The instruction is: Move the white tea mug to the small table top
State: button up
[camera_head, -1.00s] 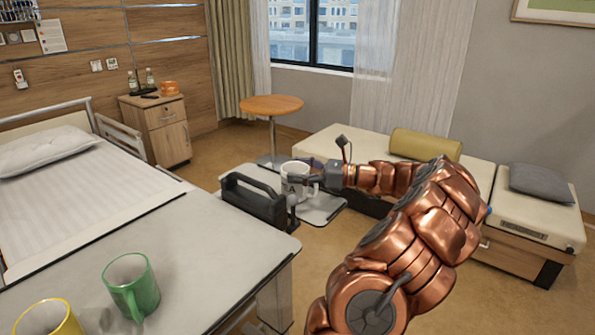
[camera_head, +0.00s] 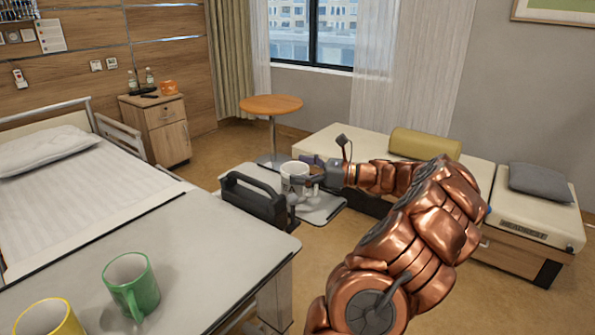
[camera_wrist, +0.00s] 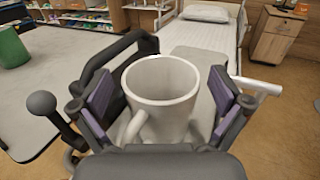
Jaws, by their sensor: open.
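In the head view my gripper (camera_head: 304,172) partly covers the mug. The mug's base is hidden in the wrist view.
A black carrier with a raised handle (camera_head: 253,203) stands close to the mug's left. A green mug (camera_head: 132,285) and a yellow mug (camera_head: 48,320) stand on the large grey table (camera_head: 205,240). A round wooden table (camera_head: 271,104) is behind.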

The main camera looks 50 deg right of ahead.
jog(key=v, duration=1.2)
jog(key=shift+w, duration=0.1)
dwell(0.6)
